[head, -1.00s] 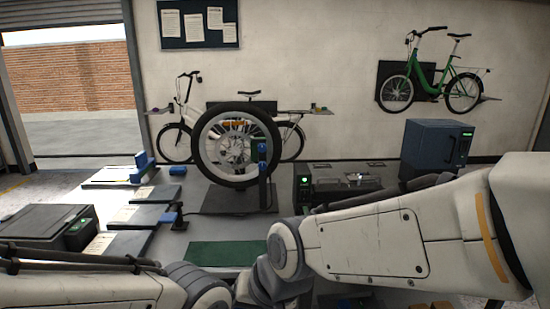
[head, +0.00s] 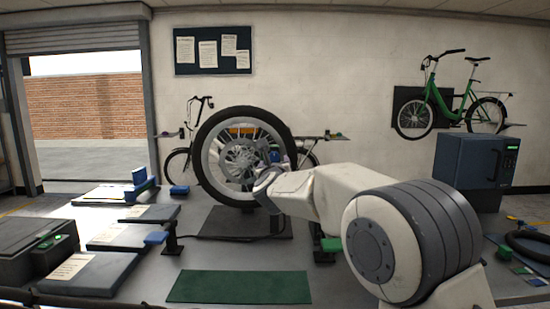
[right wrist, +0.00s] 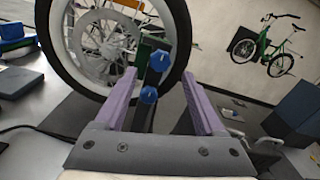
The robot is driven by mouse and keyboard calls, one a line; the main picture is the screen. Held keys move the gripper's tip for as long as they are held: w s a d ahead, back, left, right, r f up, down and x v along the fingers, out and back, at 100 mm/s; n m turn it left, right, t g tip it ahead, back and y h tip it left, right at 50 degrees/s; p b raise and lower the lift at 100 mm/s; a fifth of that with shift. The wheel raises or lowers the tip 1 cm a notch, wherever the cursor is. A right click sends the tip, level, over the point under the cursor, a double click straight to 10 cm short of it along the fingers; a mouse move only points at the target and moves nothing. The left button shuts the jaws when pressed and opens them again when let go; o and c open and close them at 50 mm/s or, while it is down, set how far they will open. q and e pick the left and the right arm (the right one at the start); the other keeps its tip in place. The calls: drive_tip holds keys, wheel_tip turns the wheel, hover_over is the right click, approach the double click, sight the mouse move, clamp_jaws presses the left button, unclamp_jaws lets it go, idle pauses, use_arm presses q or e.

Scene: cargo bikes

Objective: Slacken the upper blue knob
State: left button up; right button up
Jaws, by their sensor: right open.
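The upper blue knob (right wrist: 160,61) sits on a dark upright post beside the spoked wheel (right wrist: 182,25). The lower blue knob (right wrist: 149,95) is just below it. In the right wrist view my right gripper (right wrist: 159,75) is open, its two pale purple fingers apart. The upper knob appears just past the fingertips, between their lines; the lower knob appears between the fingers. I cannot tell any contact. In the head view my right gripper (head: 277,168) is at the right side of the wheel (head: 205,180) and hides most of the post. My left gripper is out of view.
A green mat (head: 240,287) lies on the bench in front of the wheel stand. Grey trays (head: 90,272) and a dark case (head: 30,245) are at left. A blue cabinet (head: 475,172) stands at right. A green bike (head: 440,100) hangs on the wall.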

sight(274, 157)
drive_tip(key=w+p, duration=0.2)
drive_tip(key=w, duration=0.4)
drive_tip(key=shift+w, duration=0.2)
clamp_jaws()
